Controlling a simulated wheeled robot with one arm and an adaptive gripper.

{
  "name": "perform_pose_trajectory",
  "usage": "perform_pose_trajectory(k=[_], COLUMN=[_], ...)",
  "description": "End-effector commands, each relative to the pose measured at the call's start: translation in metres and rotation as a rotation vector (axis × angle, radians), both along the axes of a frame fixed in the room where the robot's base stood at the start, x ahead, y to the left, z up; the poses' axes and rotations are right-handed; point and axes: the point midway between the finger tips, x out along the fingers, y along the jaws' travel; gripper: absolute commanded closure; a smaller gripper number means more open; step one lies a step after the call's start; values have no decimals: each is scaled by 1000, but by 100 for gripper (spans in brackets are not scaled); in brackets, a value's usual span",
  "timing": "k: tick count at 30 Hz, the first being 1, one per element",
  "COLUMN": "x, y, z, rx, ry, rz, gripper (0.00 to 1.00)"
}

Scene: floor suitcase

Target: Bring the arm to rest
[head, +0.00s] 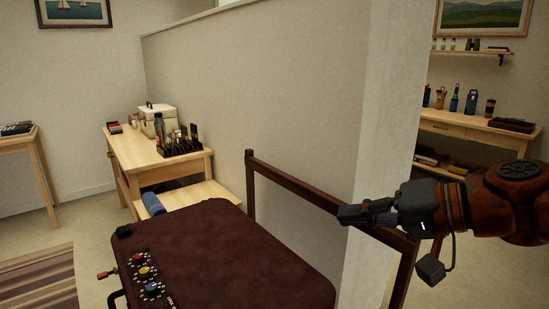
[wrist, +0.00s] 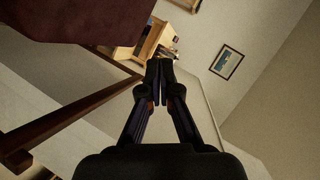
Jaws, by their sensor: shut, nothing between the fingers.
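My arm reaches in from the right edge of the head view. My gripper (head: 342,215) points left, in front of the wall's end and a dark wooden frame. In the wrist view my gripper (wrist: 160,62) has its two dark fingers together at the tips, with nothing between them. It is in the air and appears clear of the suitcase.
A dark maroon suitcase (head: 235,250) with dials fills the lower middle. A dark wooden frame (head: 300,185) stands by the partition wall (head: 255,100). A wooden table (head: 150,155) with a box stands behind. Shelves (head: 470,130) hold bottles at right. Floor is open at left.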

Motion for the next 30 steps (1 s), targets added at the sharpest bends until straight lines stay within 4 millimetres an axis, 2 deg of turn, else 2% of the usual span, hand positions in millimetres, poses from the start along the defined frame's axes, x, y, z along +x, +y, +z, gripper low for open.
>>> perform_pose_trajectory(k=[1,3,7,9,12,15,21,25,27,30], x=[-7,-20,-55,-78,-109,-136,-175,-197,-195,-195], y=[16,31,46,45,33,18,-19,-45,-43,-43], z=[-28,-67,-138,-174,-215,-243,-275,-287,-269,-255], rx=[-59,-147,-328,-436,-588,-713,-923,-1046,-1037,-1034], ry=[68,159,331,423,536,622,741,804,797,792], rz=[41,86,164,202,240,266,293,302,296,292], gripper=[100,100,100,100,100,100,100,100,100,100])
